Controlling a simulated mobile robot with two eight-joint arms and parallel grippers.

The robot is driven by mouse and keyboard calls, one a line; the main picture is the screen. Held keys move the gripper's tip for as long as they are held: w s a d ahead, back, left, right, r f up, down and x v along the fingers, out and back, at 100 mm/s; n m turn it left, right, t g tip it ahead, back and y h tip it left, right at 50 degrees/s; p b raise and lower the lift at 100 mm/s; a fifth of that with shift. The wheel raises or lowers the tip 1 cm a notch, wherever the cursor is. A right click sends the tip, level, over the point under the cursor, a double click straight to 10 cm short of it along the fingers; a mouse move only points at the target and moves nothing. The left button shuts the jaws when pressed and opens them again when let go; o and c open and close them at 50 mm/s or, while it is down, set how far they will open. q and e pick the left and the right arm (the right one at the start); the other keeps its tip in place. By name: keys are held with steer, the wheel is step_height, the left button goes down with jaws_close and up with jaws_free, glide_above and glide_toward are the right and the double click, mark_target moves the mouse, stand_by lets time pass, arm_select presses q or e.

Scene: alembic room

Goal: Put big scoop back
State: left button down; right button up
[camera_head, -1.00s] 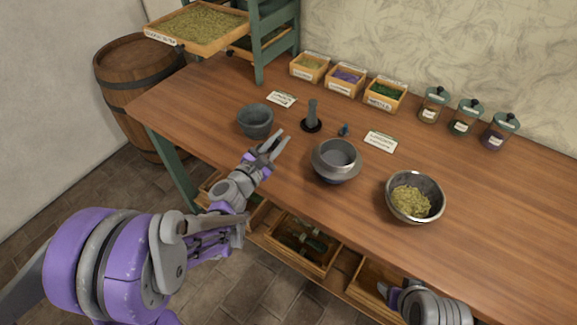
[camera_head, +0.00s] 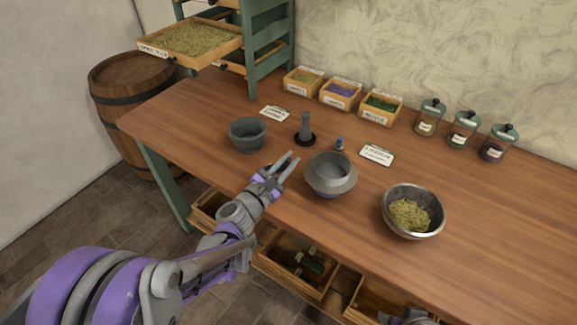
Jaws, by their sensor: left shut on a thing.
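My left gripper (camera_head: 284,168) is over the front of the table, between the dark mortar bowl and the grey pot. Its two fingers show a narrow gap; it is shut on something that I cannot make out. No big scoop can be clearly recognised in view. Open drawers under the tabletop hold dark items, such as those in the middle drawer (camera_head: 292,281), too unclear to name. My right gripper (camera_head: 407,318) is only partly in view at the bottom edge, and its fingers cannot be made out.
The mortar bowl (camera_head: 248,134), grey pot (camera_head: 330,174), dark pestle (camera_head: 305,128) and metal bowl of herbs (camera_head: 412,212) stand on the table (camera_head: 490,220). Small herb boxes (camera_head: 341,95) and lidded jars (camera_head: 464,129) line the back. The table's right side is clear.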

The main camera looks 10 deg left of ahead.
arm_select(q)
steer(key=shift+f, duration=0.65)
steer(key=shift+f, duration=0.15)
steer(key=c, duration=0.8)
jaws_free()
steer(key=shift+r, duration=0.25)
steer(key=v, duration=1.2)
